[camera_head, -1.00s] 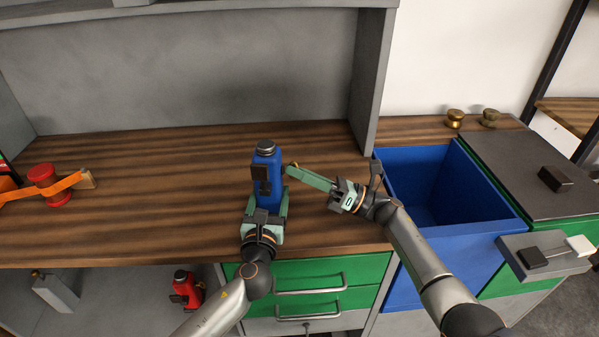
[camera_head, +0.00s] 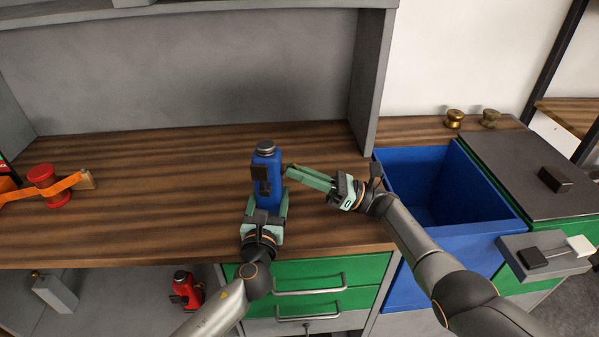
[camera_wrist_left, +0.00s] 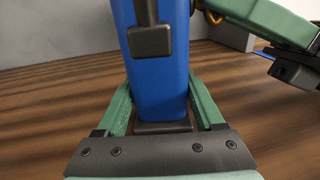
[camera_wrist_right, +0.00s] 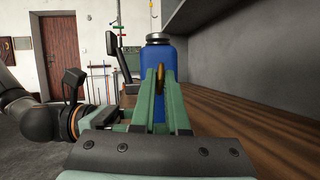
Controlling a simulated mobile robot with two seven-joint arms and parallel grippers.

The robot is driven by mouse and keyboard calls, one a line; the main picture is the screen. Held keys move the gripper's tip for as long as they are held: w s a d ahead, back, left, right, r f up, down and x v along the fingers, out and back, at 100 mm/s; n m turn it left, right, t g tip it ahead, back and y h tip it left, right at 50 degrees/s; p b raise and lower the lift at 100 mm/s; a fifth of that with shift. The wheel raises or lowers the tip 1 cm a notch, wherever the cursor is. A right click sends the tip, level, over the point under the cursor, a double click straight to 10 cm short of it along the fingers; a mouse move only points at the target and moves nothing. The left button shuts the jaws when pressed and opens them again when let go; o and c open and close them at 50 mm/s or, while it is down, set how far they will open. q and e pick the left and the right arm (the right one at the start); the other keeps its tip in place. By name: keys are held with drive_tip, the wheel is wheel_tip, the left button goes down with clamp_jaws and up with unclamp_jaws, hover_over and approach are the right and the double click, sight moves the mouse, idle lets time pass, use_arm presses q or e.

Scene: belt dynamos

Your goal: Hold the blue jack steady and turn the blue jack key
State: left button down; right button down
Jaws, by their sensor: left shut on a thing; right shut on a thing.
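The blue jack (camera_head: 266,170) stands upright on the wooden worktop, with a dark cap on top and a dark block on its front. My left gripper (camera_head: 267,200) is shut on its lower body, one finger on each side; the left wrist view shows the jack (camera_wrist_left: 160,80) between the green fingers. My right gripper (camera_head: 290,174) reaches in from the right at the jack's side. In the right wrist view its fingers are shut on a small brass-coloured key (camera_wrist_right: 161,80) in front of the jack (camera_wrist_right: 155,58). The key is mostly hidden by the fingers.
A red jack (camera_head: 186,288) stands below. The worktop behind the blue jack is clear.

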drive_tip(key=shift+f, duration=0.15)
drive_tip(key=c, duration=0.9)
unclamp_jaws()
drive_tip(key=shift+r, duration=5.1)
